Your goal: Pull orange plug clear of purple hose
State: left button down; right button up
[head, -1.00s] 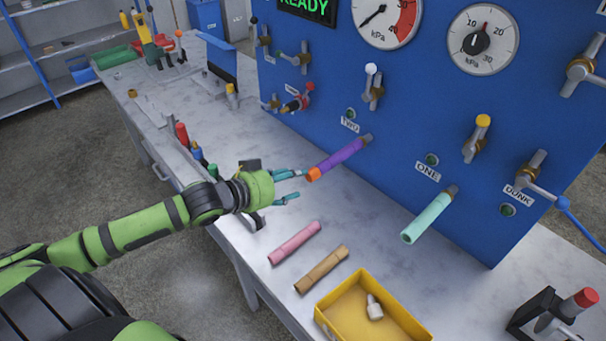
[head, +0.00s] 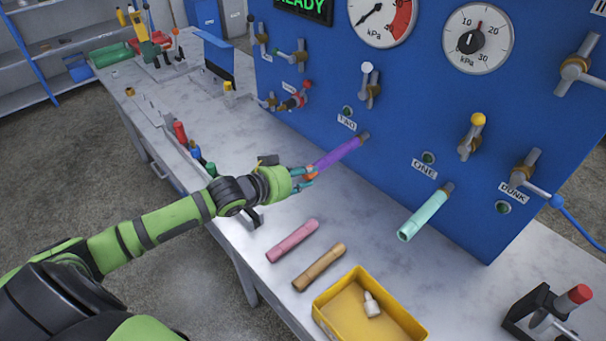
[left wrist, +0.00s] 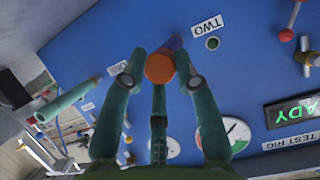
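The purple hose (head: 338,153) sticks out from the blue panel at the port labelled TWO. The orange plug (head: 311,172) sits in its free end. In the left wrist view the orange plug (left wrist: 160,68) faces the camera, with a little of the purple hose (left wrist: 174,44) behind it. My left gripper (head: 303,178) is at the plug. Its teal fingers (left wrist: 158,82) stand spread around the plug, with gaps beside it, so it looks open. Whether any finger touches the plug I cannot tell. My right gripper is in neither current view.
A mint hose (head: 425,214) hangs at port ONE. A pink hose (head: 292,241) and a tan hose (head: 319,267) lie on the bench, near a yellow tray (head: 403,322) holding a small white bottle (head: 371,304). Valves line the blue panel (head: 420,110).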

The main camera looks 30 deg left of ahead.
pick_arm(q)
jog(key=shift+s+a+p, duration=0.2)
jog(key=shift+s+p, duration=0.25)
jog(key=shift+p, duration=0.1)
dwell(0.5)
jog(key=shift+s, duration=0.2)
jog(key=shift+s+a+p, duration=0.1)
jog(key=shift+s+p, duration=0.05)
jog(key=shift+p, duration=0.15)
jog(key=shift+s+a+p, duration=0.2)
jog(key=shift+s+p, duration=0.25)
jog(key=shift+s, duration=0.2)
jog(key=shift+s+a+p, duration=0.25)
jog(key=shift+s+p, duration=0.25)
jog(key=shift+s, duration=0.1)
jog(key=shift+s+a+p, duration=0.2)
jog(key=shift+s+p, duration=0.25)
jog(key=shift+s, duration=0.2)
jog(key=shift+s+a+r+p, duration=0.25)
jog(key=shift+s+r+p, duration=0.5)
jog(key=shift+p, duration=0.6)
jog(key=shift+s+a+r+p, duration=0.25)
jog(key=shift+s+r+p, duration=0.5)
jog(key=shift+p, duration=0.55)
jog(key=shift+w+d+f, duration=0.1)
